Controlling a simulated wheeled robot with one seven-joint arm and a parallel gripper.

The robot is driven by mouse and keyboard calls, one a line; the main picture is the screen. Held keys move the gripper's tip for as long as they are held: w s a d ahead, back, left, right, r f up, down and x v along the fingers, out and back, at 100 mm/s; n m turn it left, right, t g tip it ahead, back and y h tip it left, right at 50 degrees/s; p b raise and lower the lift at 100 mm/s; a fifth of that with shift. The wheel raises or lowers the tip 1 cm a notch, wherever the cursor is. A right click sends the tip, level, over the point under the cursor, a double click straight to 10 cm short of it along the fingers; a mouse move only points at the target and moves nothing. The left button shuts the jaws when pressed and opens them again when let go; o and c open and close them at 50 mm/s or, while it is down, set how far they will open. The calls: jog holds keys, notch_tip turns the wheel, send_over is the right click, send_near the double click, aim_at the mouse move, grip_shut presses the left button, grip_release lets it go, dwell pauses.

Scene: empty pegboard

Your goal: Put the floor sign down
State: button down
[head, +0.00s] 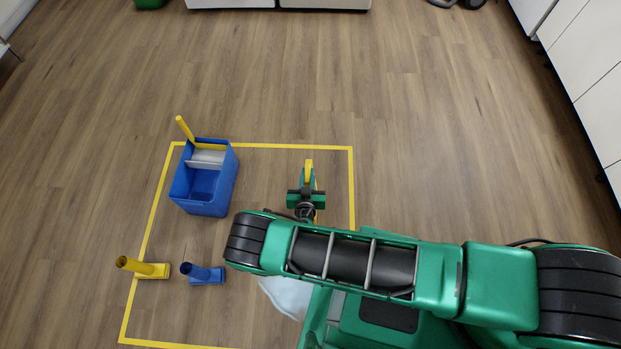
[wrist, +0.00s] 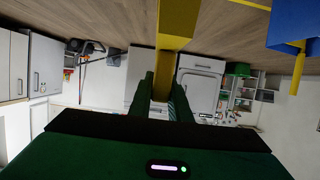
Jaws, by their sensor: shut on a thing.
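The floor sign is yellow; only narrow parts of it show. In the head view its top end (head: 309,166) sticks out past my gripper (head: 307,182), inside the yellow floor outline. In the wrist view the sign (wrist: 177,24) runs from the top edge down between the fingers of my gripper (wrist: 163,92). The gripper is shut on it. My arm and gripper hide much of the sign in the head view. I cannot tell whether its lower end touches the floor.
A yellow tape outline (head: 270,146) marks the wooden floor. A blue bucket (head: 205,209) with a yellow handle stands at its upper left. A yellow stand (head: 150,270) and a blue stand (head: 207,275) are lower left. A pale item (head: 285,295) lies partly under my arm.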

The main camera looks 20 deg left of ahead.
jog(key=shift+w+d+f, duration=0.45)
jog(key=shift+w, duration=0.15)
jog(key=shift+f, duration=2)
jog(key=c, duration=1.6)
grip_release()
jog(key=shift+f, duration=0.15)
jog(key=shift+c, duration=0.2)
jog(key=v, duration=1.2)
jog(key=shift+d, duration=0.1)
